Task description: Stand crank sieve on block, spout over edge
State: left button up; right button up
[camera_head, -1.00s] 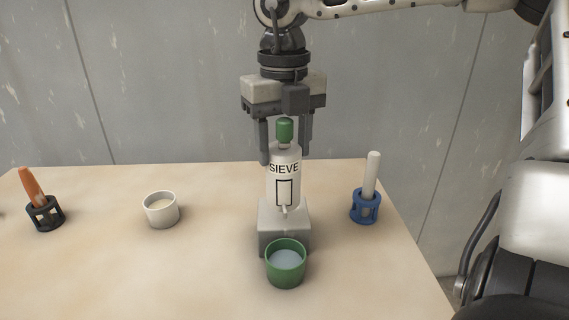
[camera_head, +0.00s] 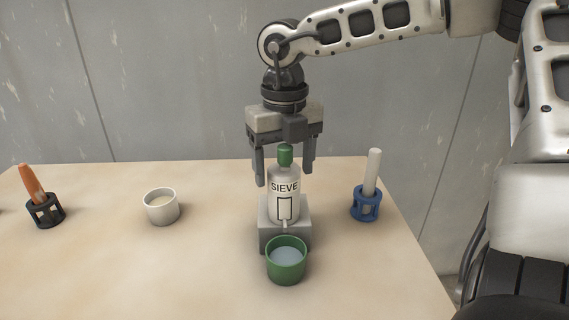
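The crank sieve (camera_head: 284,187), a white bottle-shaped body with a green top and a "SIEVE" label, stands upright on the grey block (camera_head: 268,239). Its small spout (camera_head: 285,224) points toward me at the block's front edge, just behind the green cup (camera_head: 287,268) of pale bluish liquid. My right gripper (camera_head: 284,183) points down from above, with one finger on each side of the sieve's upper body. Narrow gaps show between fingers and body, so it looks open. The sieve's back is hidden. My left gripper is not in view.
A white cup (camera_head: 161,208) with pale contents stands left of the block. A blue holder (camera_head: 366,206) with a white stick is to the right. A dark holder (camera_head: 45,212) with an orange-brown tool is far left. The table between them is bare.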

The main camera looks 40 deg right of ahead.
notch_tip(320, 180, up, 12)
jog(key=p, duration=0.1)
jog(key=shift+r, duration=0.2)
dwell(0.4)
dwell(0.4)
